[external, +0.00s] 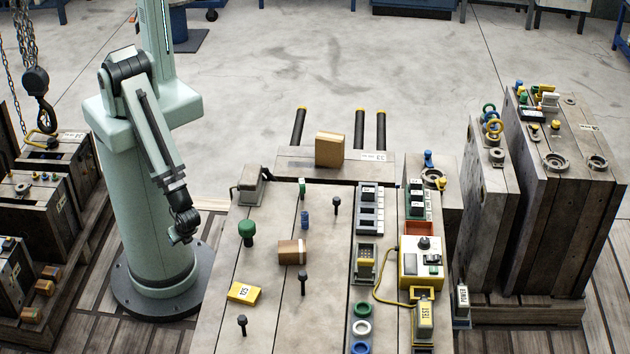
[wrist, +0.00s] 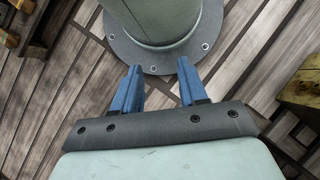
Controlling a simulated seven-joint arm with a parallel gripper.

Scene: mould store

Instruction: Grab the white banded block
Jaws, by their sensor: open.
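A brown block with a pale white band (external: 292,252) near its right end lies on the grey worktable (external: 262,315), left of the table's middle. Nothing covers it in the external view, and it is not in the wrist view. My gripper (external: 184,238) hangs low beside my base, left of the table and well apart from the block. In the wrist view its two blue fingers (wrist: 159,72) are spread apart with nothing between them. They point toward my base and the plank floor.
A green knob (external: 247,232), a yellow tag (external: 243,293), a blue cylinder (external: 305,220) and dark pegs (external: 302,281) stand around the block. A plain brown block (external: 329,149) stands at the table's far end. A yellow control box (external: 421,262) and coloured rings (external: 361,327) are to the right.

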